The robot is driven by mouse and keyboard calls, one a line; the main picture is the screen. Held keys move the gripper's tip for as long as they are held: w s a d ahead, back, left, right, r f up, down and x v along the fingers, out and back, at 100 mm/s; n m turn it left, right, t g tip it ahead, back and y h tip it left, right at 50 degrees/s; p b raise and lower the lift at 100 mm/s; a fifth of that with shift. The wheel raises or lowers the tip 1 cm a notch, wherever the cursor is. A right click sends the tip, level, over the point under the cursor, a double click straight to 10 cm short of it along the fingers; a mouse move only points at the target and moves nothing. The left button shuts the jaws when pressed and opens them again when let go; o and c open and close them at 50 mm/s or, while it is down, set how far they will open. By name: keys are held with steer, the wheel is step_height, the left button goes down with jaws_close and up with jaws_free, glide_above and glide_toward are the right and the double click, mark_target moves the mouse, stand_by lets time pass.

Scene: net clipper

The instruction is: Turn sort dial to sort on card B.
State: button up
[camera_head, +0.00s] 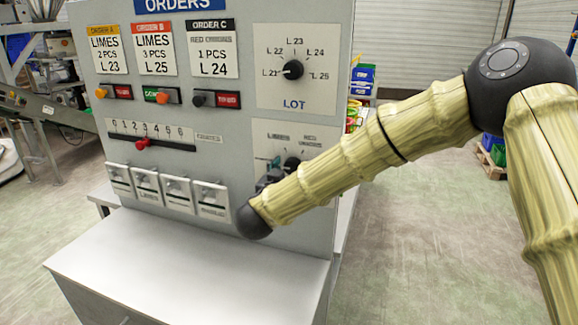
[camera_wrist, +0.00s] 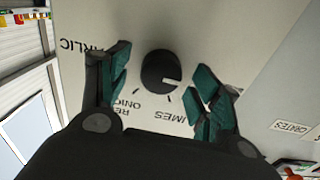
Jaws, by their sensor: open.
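The sort dial (camera_head: 292,163) is a round black knob on the lower right white plate of the orders panel, partly hidden by my arm in the head view. In the wrist view the knob (camera_wrist: 158,70) sits between my gripper's teal fingers, with a gap on both sides. My gripper (camera_wrist: 163,76) is open and does not appear to touch it. The knob's pale mark points right in that upside-down view. The limes label shows at lower right, red onions at lower left, garlic at left. Card B (camera_head: 153,50) reads limes, 3 pcs, L 25.
The lot dial (camera_head: 293,70) is above the sort dial, its pointer toward L 21. Left are cards A (camera_head: 105,50) and C (camera_head: 211,48), toggles, a crates slider (camera_head: 142,144) and several flip covers (camera_head: 178,191). A grey ledge (camera_head: 190,265) juts out below.

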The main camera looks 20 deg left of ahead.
steer(key=shift+w, duration=0.4)
steer(key=c, duration=1.1)
steer(key=shift+f+m+b, duration=0.1)
steer(key=shift+m+b, duration=0.2)
steer(key=m+b, duration=1)
steer(key=shift+m+b, duration=0.35)
steer(key=shift+m, duration=0.05)
